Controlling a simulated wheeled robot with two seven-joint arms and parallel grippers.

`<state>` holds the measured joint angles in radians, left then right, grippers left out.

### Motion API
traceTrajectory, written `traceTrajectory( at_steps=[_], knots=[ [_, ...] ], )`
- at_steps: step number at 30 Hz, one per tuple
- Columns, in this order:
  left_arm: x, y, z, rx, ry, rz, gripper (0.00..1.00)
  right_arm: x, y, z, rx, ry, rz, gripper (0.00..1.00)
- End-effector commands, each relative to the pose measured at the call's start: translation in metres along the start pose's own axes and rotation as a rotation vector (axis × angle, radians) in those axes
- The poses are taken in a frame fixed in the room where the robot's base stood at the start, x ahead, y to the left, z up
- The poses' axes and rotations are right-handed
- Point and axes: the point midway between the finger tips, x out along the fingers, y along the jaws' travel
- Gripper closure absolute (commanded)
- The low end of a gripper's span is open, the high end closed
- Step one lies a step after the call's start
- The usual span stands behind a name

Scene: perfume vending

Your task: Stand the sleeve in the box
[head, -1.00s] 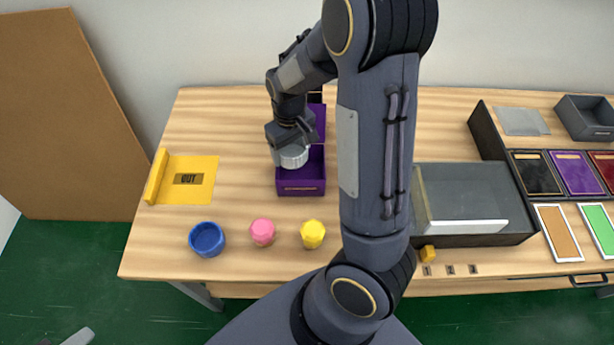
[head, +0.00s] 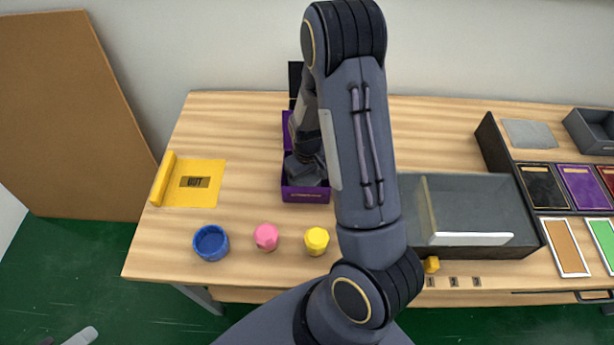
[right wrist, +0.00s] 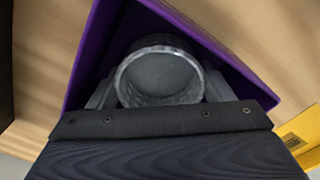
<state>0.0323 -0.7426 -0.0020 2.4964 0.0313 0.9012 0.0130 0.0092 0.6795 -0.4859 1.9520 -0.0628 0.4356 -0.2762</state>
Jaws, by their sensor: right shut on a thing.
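The purple box (head: 305,196) stands open on the table, left of my forearm. My right gripper (head: 306,172) points down into it. In the right wrist view the grey round sleeve (right wrist: 160,76) is upright between the two fingers, with its open rim facing the camera. The gripper is shut on it. The purple box walls (right wrist: 82,70) surround the sleeve on the visible sides. The sleeve's lower end is hidden, so I cannot tell whether it touches the box floor. In the head view the gripper hides the sleeve. My left gripper is not in view.
A blue cup (head: 211,243), a pink cap (head: 266,237) and a yellow cap (head: 316,241) stand in front of the box. A yellow mat (head: 205,193) lies to the left. A grey tray (head: 480,190) and several coloured cards are to the right.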

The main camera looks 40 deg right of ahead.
Motion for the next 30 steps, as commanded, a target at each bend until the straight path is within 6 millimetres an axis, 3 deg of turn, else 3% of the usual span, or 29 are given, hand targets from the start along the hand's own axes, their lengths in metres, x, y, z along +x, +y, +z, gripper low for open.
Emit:
traceTrajectory(
  at_steps=[5, 6, 11, 23, 30],
  knots=[
    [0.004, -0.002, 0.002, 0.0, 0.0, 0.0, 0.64, 0.005, 0.0, 0.0, 0.0, 0.0, 0.0, 0.48],
    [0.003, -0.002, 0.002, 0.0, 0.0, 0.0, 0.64, 0.004, 0.0, 0.0, 0.0, 0.0, 0.0, 0.24],
    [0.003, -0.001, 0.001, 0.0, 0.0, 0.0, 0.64, 0.003, 0.0, 0.0, 0.0, -0.001, 0.0, 0.05],
    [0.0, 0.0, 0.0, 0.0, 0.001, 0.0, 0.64, -0.007, 0.0, -0.001, 0.0, 0.002, 0.0, 0.05],
    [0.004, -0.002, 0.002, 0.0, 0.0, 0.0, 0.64, -0.055, -0.001, -0.001, -0.002, 0.007, -0.001, 0.05]
  ],
)
